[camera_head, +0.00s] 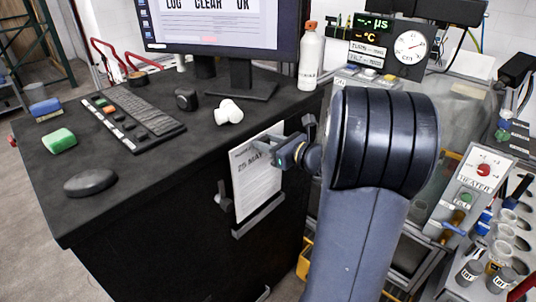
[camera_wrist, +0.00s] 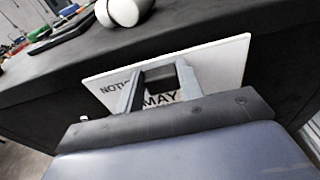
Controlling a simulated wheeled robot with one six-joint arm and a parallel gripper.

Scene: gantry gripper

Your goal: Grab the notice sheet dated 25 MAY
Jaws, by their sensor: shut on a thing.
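The notice sheet (camera_head: 257,185) is a white printed page with "25 MAY" near its top. It stands upright against the dark side of the desk, its lower edge at a grey ledge (camera_head: 258,216). My gripper (camera_head: 268,150) is at the upper part of the sheet and shut on it. The wrist view shows the sheet (camera_wrist: 218,62) with "NOTI" and "MAY" readable. My gripper's two grey fingers (camera_wrist: 158,78) lie over its face there and hide part of the print.
A heater panel (camera_head: 478,175) and vial rack are at right.

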